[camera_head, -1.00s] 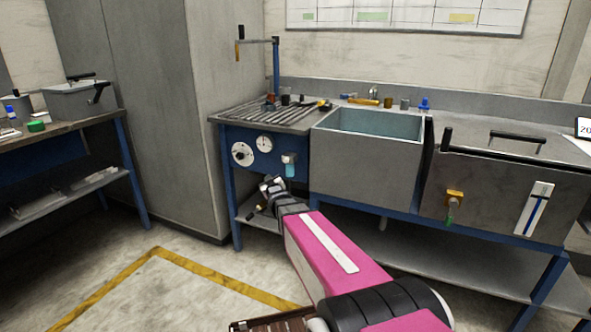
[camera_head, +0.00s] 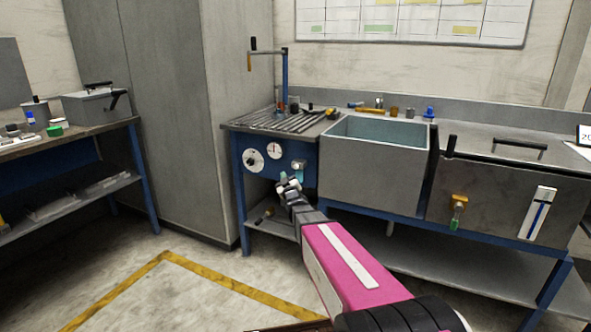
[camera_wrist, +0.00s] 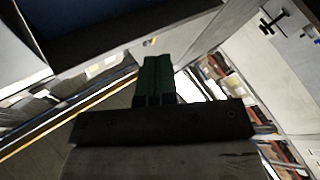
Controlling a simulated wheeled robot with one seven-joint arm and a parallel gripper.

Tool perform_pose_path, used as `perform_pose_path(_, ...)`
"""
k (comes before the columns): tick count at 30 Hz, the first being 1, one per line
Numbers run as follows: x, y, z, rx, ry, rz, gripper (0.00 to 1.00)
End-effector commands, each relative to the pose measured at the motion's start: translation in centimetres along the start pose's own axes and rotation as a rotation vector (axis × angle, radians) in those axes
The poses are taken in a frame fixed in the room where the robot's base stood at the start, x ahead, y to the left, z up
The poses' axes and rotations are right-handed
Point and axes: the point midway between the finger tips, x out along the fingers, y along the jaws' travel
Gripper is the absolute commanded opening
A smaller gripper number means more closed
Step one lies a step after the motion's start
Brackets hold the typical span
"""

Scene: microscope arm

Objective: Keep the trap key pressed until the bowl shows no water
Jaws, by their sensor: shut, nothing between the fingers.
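The small grey trap unit (camera_head: 299,165) is fixed at the right end of the blue panel under the slatted bench top. Its clear bowl (camera_head: 298,176) hangs below and shows a blue-green tint; my gripper partly covers it, so I cannot read the water level. I cannot make out the trap key separately. My gripper (camera_head: 286,179) is shut and empty, just below and left of the bowl; I cannot tell whether it touches. In the wrist view the dark green fingers (camera_wrist: 155,80) are together with nothing between them.
A lower shelf (camera_head: 272,222) lies below the panel. The floor ahead is clear.

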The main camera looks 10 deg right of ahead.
Motion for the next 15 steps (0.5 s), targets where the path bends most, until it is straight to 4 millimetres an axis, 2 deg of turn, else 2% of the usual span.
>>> perform_pose_path(15, 4.5, 3.1, 3.3, -0.002, -0.002, 0.000, 0.00)
